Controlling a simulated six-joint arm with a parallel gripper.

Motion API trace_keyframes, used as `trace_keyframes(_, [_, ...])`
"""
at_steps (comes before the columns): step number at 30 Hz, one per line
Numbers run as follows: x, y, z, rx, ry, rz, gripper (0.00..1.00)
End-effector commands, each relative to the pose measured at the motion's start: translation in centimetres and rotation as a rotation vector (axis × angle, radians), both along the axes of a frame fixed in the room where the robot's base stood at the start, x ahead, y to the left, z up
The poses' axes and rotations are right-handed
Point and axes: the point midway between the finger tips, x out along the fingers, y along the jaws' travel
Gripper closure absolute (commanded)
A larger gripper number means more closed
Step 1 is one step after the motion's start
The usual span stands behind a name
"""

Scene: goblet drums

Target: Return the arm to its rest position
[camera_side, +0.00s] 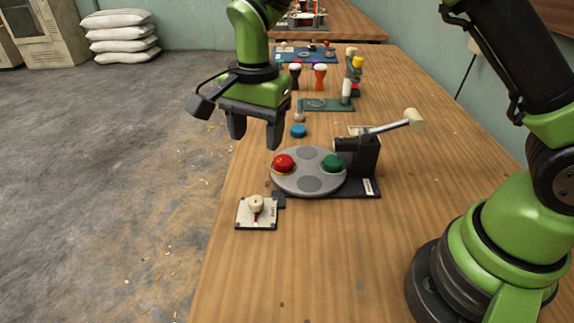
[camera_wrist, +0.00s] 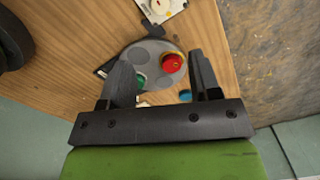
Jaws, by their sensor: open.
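My gripper (camera_side: 254,132) is open and empty, held above the left edge of the wooden table in the side view. In the wrist view my gripper (camera_wrist: 163,82) shows both fingers apart with nothing held between them. Below it is a grey round plate (camera_side: 309,183) with darker round spots. A red piece (camera_side: 284,163) sits on the plate's left and a green piece (camera_side: 333,163) on its right. The wrist view shows the red piece (camera_wrist: 173,62) and part of the green piece (camera_wrist: 140,82) behind a finger.
A black stand with a mallet (camera_side: 395,126) rises beside the plate. A white switch plate with a knob (camera_side: 256,212) lies in front. A blue disc (camera_side: 298,131) lies behind. Goblet drums (camera_side: 320,77) and a green rack (camera_side: 325,104) stand farther back. The front table is clear.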

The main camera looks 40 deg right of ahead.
Motion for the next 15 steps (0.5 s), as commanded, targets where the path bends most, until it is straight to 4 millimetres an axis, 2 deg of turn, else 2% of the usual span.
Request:
trace_keyframes(1, [-0.6, -0.7, 2.4, 0.017, -0.039, 0.036, 0.43])
trace_keyframes(6, [-4.2, -2.9, 8.7, 0.051, -0.170, 0.207, 0.43])
trace_keyframes(10, [-7.7, -4.4, 12.2, 0.052, -0.278, 0.336, 0.43])
trace_keyframes(15, [-13.1, -6.0, 14.9, 0.019, -0.423, 0.503, 0.43])
